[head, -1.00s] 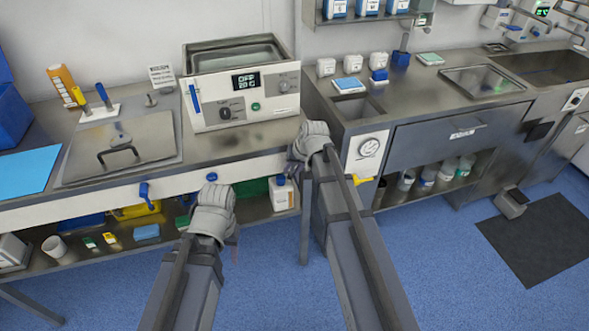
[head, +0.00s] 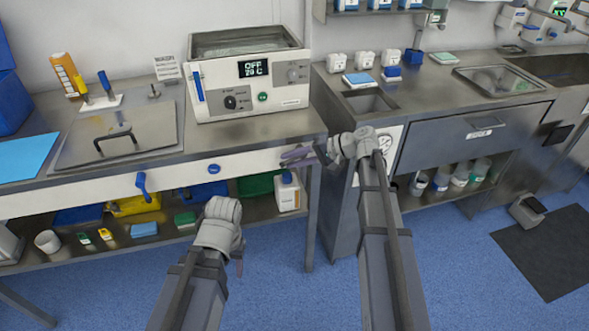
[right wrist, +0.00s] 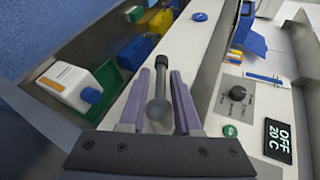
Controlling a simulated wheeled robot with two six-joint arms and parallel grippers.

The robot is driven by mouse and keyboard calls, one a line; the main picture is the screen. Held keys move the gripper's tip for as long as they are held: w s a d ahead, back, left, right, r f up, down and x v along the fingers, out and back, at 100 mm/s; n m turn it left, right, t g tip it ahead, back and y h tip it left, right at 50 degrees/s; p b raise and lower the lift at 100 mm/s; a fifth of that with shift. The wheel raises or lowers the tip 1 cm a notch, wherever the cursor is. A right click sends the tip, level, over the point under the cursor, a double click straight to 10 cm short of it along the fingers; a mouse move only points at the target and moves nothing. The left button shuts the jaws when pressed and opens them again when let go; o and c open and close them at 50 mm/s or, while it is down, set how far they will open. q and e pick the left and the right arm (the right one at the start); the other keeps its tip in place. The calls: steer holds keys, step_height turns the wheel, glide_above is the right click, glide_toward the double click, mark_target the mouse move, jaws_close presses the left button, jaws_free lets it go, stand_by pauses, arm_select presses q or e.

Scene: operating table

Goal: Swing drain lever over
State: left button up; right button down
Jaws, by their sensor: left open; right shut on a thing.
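A grey lever (right wrist: 159,108) with a rounded end stands out from the white front panel (right wrist: 190,70) of the left counter in the right wrist view. My right gripper (right wrist: 160,80) has it between its purple fingers, shut on it. In the head view my right gripper (head: 294,156) is at the right end of that panel, and the lever is hidden there. My left gripper (head: 237,258) hangs in front of the counter, open and apart from everything; its fingers are mostly hidden behind the hand.
A blue lever (head: 143,186) and a blue knob (head: 214,169) are on the panel to the left. A water bath (head: 250,85) stands above. A white bottle (head: 287,192) is on the shelf below. Blue floor is free in front.

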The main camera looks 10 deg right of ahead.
steer(key=shift+a+r+y+b, duration=0.1)
steer(key=shift+a+y+b, duration=0.05)
steer(key=shift+y+b, duration=0.95)
arm_select(q)
step_height(320, 180, down, 4)
steer(key=shift+r+b, duration=0.1)
steer(key=shift+b, duration=0.3)
arm_select(e)
steer(key=shift+r+m+t, duration=0.2)
steer(key=shift+m+t, duration=0.1)
steer(key=shift+r, duration=0.1)
steer(key=c, duration=0.8)
jaws_free()
arm_select(q)
steer(key=shift+r+p, duration=0.8)
arm_select(e)
steer(key=shift+v, duration=3.9)
steer(key=shift+w, duration=0.1)
